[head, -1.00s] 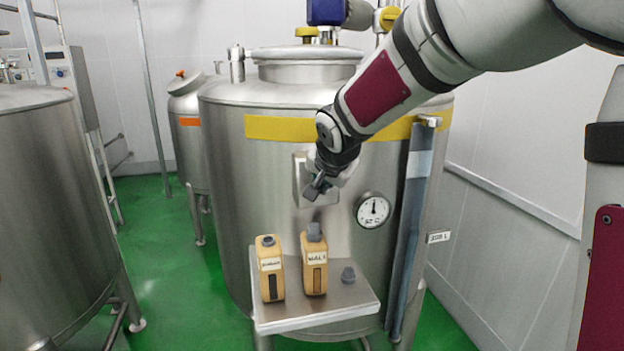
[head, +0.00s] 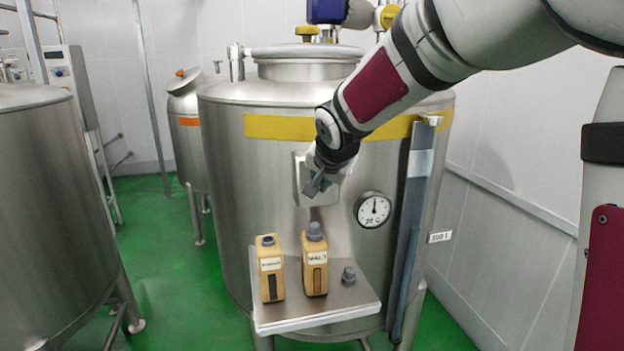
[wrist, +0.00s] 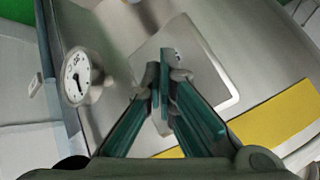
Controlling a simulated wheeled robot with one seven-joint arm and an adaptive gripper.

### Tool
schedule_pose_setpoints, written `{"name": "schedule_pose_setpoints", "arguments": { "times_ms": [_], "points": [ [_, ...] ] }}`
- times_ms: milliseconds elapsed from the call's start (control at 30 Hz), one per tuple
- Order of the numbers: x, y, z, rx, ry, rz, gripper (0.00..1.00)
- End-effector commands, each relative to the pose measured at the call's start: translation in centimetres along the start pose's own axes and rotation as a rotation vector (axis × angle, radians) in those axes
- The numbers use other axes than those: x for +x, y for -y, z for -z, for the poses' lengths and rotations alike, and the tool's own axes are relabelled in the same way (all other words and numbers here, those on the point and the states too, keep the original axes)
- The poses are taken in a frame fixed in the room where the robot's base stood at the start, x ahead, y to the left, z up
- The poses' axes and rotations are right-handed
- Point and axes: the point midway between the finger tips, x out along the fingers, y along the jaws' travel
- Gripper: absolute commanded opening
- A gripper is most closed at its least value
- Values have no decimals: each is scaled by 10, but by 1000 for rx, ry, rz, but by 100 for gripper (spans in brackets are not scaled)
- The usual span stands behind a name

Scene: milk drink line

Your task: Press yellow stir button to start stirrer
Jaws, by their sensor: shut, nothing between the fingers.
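A pale grey control plate (head: 299,172) is mounted on the front of the large steel tank (head: 250,200). The plate also shows in the wrist view (wrist: 218,88), with a small dark mark near its middle. I cannot make out a yellow button on it; my gripper covers part of the plate in both views. My gripper (head: 314,188) is in front of the plate, pointing down and to the left in the head view. Its fingers are together and empty in the wrist view (wrist: 160,85). I cannot tell whether the fingertips touch the plate.
A round dial gauge (head: 373,210) sits right of the plate. A yellow band (head: 280,127) runs above. A blue-grey vertical strip (head: 408,230) stands on the right.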

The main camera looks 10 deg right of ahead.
Motion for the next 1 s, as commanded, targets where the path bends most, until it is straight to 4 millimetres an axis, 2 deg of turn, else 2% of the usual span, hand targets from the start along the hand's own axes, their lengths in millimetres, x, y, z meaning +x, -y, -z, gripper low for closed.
{"name": "schedule_pose_setpoints", "arguments": {
  "times_ms": [1000],
  "points": [
    [6, 4, 4, 2, 0, 1, 0]
  ]
}}
